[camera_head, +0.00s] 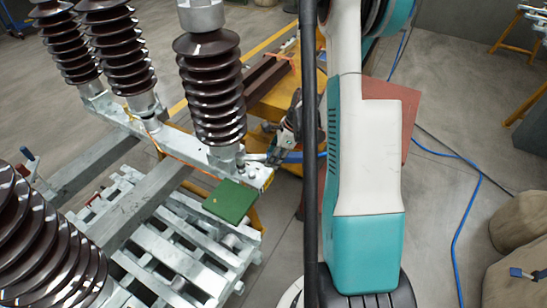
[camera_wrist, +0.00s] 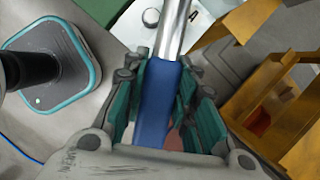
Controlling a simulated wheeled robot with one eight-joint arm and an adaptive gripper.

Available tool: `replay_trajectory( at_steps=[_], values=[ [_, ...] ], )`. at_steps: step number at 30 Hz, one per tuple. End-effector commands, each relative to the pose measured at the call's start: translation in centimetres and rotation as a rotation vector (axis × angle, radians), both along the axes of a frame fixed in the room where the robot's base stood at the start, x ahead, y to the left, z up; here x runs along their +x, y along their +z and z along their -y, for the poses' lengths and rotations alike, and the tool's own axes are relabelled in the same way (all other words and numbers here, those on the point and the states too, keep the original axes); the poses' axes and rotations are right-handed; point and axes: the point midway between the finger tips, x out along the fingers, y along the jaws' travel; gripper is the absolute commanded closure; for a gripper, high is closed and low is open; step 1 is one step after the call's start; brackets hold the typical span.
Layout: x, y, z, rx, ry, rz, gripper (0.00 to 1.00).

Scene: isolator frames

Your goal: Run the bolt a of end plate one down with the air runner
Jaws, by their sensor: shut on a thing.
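My gripper (camera_wrist: 160,85) is shut around the blue grip of the air runner (camera_wrist: 157,105). The runner's shiny metal barrel runs up and out of the top of the wrist view, so its tip is hidden there. In the head view my gripper (camera_head: 279,148) is beside the end plate (camera_head: 262,177) of the grey beam, right of an insulator's foot. Whether the runner touches a bolt cannot be told.
Brown ribbed insulators (camera_head: 210,85) stand on the grey beam. A green block (camera_head: 229,201) lies beneath its end, above a grey slatted pallet (camera_head: 185,245). A yellow frame (camera_head: 270,95) is behind. A blue hose (camera_head: 468,220) crosses the open floor at right.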

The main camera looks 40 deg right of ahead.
Motion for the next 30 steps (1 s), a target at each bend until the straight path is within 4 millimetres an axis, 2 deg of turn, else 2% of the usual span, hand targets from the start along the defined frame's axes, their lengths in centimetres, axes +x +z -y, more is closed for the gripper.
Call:
replay_trajectory(
  at_steps=[30],
  values=[
    [0.0, -2.1, 0.0, 0.001, 0.0, 0.001, 1.0]
  ],
)
